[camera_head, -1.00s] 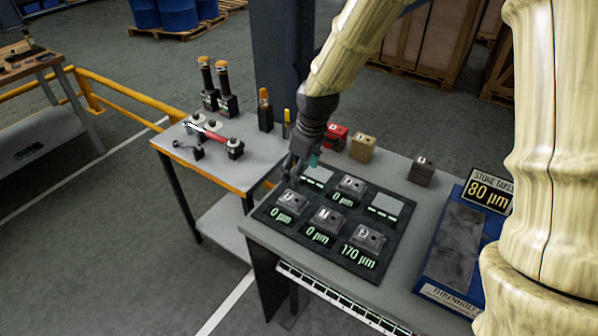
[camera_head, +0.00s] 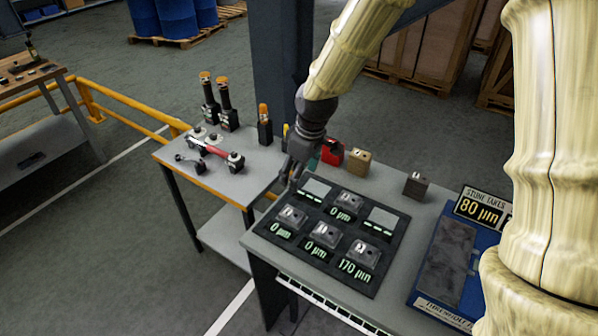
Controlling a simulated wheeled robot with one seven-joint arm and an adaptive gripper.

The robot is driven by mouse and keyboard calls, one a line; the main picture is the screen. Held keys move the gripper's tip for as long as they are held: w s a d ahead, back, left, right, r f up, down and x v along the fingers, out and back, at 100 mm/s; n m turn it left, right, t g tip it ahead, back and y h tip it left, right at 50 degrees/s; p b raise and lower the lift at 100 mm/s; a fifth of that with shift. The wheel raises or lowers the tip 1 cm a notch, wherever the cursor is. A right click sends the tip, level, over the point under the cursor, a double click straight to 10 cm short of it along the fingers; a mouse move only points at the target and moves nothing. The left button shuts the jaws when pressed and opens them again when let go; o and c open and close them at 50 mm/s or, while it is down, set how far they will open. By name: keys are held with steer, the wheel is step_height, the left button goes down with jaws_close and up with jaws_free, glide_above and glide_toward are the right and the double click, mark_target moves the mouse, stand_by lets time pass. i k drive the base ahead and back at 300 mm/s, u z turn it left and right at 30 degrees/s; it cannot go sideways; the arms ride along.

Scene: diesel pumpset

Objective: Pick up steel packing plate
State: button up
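A black board (camera_head: 394,237) on the grey bench carries several small grey metal blocks. The front-left (camera_head: 291,217), front-middle (camera_head: 325,232) and back-middle (camera_head: 348,203) blocks read 0 µm, and the front-right block (camera_head: 361,253) reads 170 µm. Two flat pale squares, at the board's back left (camera_head: 316,188) and right (camera_head: 381,218), show dashes. I cannot tell which piece is the steel packing plate. My gripper (camera_head: 289,181) points down near the board's back-left corner, left of the back-left square. It is dark and small; its finger opening and anything between the fingers are unclear.
Red (camera_head: 332,152), tan (camera_head: 357,161) and dark (camera_head: 416,185) blocks stand along the bench's back. A blue-framed stone (camera_head: 450,255) marked 80 µm is at right. A side table (camera_head: 246,187) with tools adjoins at left. A dark column (camera_head: 283,65) rises behind.

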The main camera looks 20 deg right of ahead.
mark_target(361, 252)
steer(key=z, duration=0.85)
